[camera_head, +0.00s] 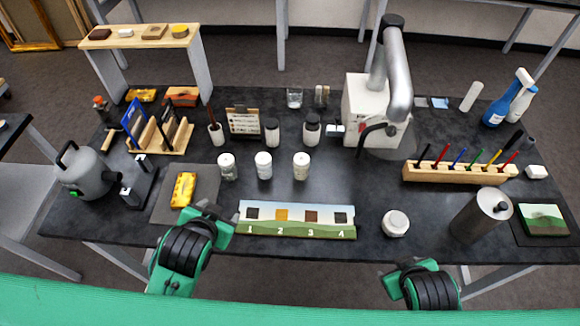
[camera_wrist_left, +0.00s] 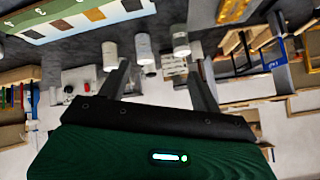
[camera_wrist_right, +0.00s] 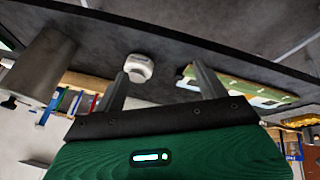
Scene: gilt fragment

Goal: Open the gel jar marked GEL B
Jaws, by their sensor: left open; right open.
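Several small jars stand upright mid-table in the head view: a left front jar (camera_head: 228,167), a middle front jar (camera_head: 264,165) and a right front jar (camera_head: 301,166). A squat white lidded jar (camera_head: 396,223) sits near the front edge; it also shows in the right wrist view (camera_wrist_right: 139,67). The small labels are too blurred to tell which is GEL B. My left gripper (camera_head: 216,214) is open and empty by the front edge, left of the numbered strip. My right gripper (camera_head: 411,268) is open and empty in front of the squat jar, not touching it.
A numbered strip (camera_head: 297,232) lies at the front. A yellow block (camera_head: 183,190) lies on a dark mat at left. A metal cylinder (camera_head: 480,215) and a wooden pen rack (camera_head: 459,173) stand at right. A white machine (camera_head: 375,112) stands behind. The table between jars and squat jar is clear.

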